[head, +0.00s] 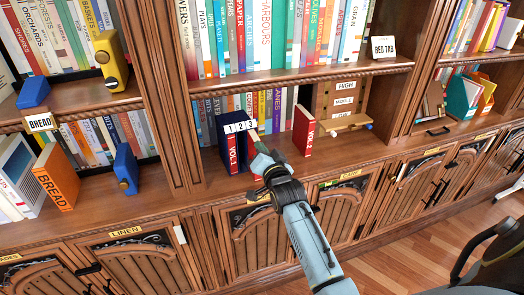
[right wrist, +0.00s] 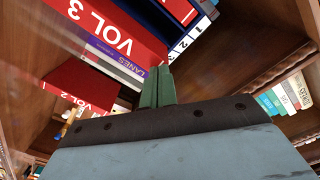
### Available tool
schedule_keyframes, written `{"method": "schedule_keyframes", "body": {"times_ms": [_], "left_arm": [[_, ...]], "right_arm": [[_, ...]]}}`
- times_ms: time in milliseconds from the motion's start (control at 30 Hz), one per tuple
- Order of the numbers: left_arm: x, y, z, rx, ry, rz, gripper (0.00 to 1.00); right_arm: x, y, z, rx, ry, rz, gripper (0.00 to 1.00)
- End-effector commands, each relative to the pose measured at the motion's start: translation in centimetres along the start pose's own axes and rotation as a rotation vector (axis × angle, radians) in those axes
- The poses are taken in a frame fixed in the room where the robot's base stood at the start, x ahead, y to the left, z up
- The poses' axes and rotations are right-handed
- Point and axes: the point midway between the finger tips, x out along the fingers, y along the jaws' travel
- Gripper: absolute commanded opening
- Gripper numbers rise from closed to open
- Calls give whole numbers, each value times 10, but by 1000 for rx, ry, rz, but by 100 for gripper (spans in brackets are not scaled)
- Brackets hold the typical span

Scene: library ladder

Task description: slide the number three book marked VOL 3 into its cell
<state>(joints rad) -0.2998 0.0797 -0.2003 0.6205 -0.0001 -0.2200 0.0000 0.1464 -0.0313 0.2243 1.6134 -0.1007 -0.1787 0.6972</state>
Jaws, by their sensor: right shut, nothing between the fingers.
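A dark blue slipcase (head: 219,128) stands on the shelf, with a white strip (head: 240,127) numbered 1, 2, 3. The red VOL 1 book (head: 232,155) is in its left part. The red VOL 3 book (right wrist: 112,32) shows large in the right wrist view, beside the 3 end of the strip (right wrist: 182,46). In the head view it is mostly hidden by my right arm, and I cannot tell how deep it sits. My right gripper (head: 258,142) is shut and empty in front of the slipcase; its green fingers (right wrist: 158,88) point toward the books. My left gripper is not in view.
The red VOL 2 book (head: 304,131) stands apart on the shelf, right of my gripper. A wooden stand (head: 342,100) marked HIGH and MIDDLE is behind it. Rows of books are behind and above; the upper shelf edge (head: 300,73) overhangs. The shelf front (head: 390,143) at right is clear.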

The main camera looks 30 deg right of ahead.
Motion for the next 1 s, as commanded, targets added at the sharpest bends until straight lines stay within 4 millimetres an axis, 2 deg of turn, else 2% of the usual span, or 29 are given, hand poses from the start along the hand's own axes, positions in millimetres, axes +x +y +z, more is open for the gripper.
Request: {"method": "schedule_keyframes", "body": {"times_ms": [1000], "left_arm": [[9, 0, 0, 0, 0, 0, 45]], "right_arm": [[21, 0, 0, 0, 0, 0, 0]]}}
